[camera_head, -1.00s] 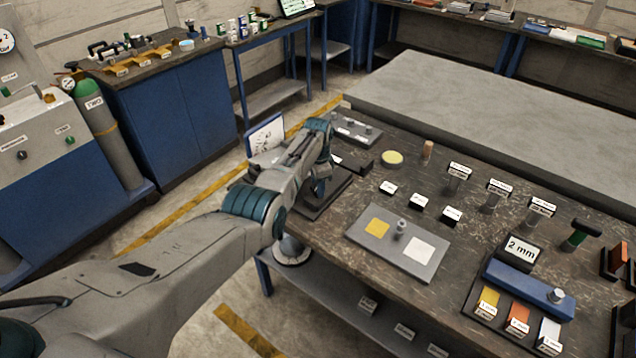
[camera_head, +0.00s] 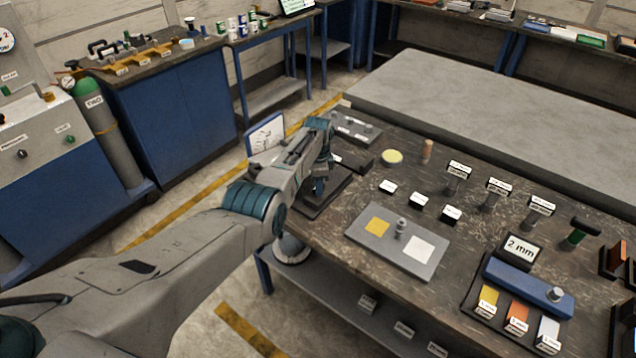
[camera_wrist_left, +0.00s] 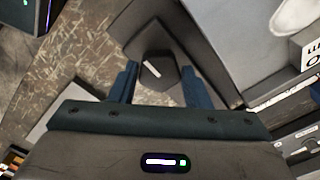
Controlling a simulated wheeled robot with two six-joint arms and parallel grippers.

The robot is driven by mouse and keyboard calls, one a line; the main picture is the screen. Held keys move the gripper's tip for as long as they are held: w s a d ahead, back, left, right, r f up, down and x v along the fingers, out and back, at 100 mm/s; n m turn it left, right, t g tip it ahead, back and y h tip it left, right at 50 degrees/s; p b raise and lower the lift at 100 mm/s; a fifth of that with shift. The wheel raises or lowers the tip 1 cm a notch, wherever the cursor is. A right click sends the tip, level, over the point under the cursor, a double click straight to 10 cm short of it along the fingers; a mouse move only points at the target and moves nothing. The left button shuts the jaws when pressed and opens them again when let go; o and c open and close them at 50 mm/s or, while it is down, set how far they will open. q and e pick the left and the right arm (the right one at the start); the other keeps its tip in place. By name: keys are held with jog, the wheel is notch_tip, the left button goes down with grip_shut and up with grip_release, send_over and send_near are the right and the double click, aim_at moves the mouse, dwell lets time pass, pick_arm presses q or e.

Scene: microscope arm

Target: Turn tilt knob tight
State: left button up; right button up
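The tilt knob (camera_wrist_left: 156,71) is dark, with a short white line on its face, in the left wrist view. It sits between the two blue fingers of my left gripper (camera_wrist_left: 159,76). In the head view my left gripper (camera_head: 320,187) points down at the dark microscope stand (camera_head: 338,190) on the near left of the bench. There my arm hides the knob and much of the stand. My right gripper is not in view.
The bench holds a grey plate (camera_head: 438,262) with yellow and white squares, several labelled posts, and a blue bar (camera_head: 515,284) at right. A white dial board (camera_head: 263,134) stands behind my wrist. A pale round disc (camera_head: 392,157) lies beyond the stand.

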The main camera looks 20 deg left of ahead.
pick_arm(q)
jog(key=o, duration=0.3)
jog(key=shift+r, duration=0.15)
jog(key=shift+r, duration=0.3)
notch_tip(320, 180, up, 10)
jog(key=b, duration=0.1)
jog(key=shift+f, duration=0.1)
